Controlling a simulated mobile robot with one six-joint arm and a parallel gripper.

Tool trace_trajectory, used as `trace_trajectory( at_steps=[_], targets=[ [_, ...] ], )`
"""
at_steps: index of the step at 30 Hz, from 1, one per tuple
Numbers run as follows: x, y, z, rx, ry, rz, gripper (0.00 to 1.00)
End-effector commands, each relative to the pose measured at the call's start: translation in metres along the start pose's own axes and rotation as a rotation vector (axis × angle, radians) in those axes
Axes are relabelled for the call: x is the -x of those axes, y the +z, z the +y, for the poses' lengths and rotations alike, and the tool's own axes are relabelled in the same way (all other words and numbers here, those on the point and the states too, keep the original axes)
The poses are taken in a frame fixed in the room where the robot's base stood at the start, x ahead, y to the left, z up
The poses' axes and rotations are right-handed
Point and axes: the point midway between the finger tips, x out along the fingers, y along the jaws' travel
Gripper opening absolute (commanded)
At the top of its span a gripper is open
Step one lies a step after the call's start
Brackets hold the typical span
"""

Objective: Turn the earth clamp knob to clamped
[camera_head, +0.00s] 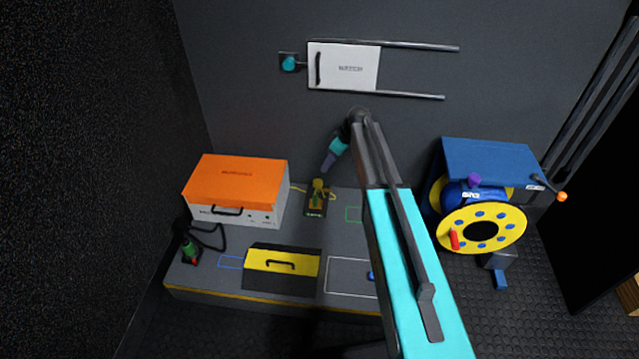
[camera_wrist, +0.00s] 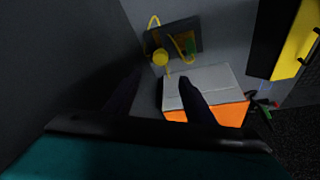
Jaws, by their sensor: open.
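The earth clamp knob (camera_head: 318,184) is yellow and sits on a small dark plate with green and yellow markings (camera_head: 316,208), right of the orange case. In the wrist view the knob (camera_wrist: 160,57) shows ahead of my fingers, with a yellow cable (camera_wrist: 180,46) beside it. My gripper (camera_head: 327,165) points down just above the knob in the head view. In the wrist view my gripper (camera_wrist: 157,88) has its two dark fingers apart, with nothing between them. The fingers look clear of the knob. The knob's set position is too small to tell.
The orange-topped case (camera_head: 237,182) stands left of the knob and also shows in the wrist view (camera_wrist: 205,85). A yellow-and-black lidded box (camera_head: 283,262) is in front. A blue cable reel (camera_head: 480,228) stands right. A white drawer panel (camera_head: 345,66) is on the wall behind.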

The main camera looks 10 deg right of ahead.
Motion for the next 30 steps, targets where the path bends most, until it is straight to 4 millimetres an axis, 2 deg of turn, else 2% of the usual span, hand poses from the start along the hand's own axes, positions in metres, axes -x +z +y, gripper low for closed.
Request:
trace_trajectory(
  at_steps=[8, 14, 20, 30],
  targets=[
    [0.000, 0.000, 0.000, 0.000, 0.000, 0.000, 0.49],
    [-0.008, 0.000, 0.000, 0.000, -0.001, -0.001, 0.49],
    [-0.028, 0.001, 0.000, 0.000, -0.002, -0.001, 0.49],
    [-0.077, 0.000, 0.000, 0.001, -0.002, -0.001, 0.49]
  ],
)
